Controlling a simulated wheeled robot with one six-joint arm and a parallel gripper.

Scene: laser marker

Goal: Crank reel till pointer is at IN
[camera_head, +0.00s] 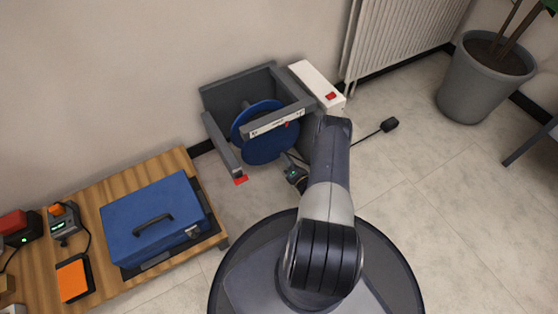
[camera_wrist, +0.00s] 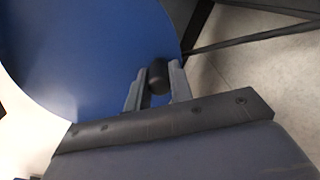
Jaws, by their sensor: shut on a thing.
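The reel is a blue disc (camera_head: 268,150) held in a grey frame (camera_head: 216,100) by the wall. A white label strip (camera_head: 262,129) with small marks runs along the frame's front bar, and a small red pointer (camera_head: 286,124) shows toward its right part. The lettering is too small to read. In the wrist view the blue disc (camera_wrist: 90,50) fills the upper left. My gripper (camera_wrist: 155,82) is shut on the black crank knob (camera_wrist: 158,76) at the disc's edge. In the head view my arm hides most of the gripper and the knob.
A white power strip (camera_head: 318,84) with a red switch stands right of the frame, and a black plug (camera_head: 389,124) lies on the floor. A wooden table (camera_head: 180,164) with a blue case (camera_head: 152,220) is at left. A potted plant (camera_head: 484,80) stands at right.

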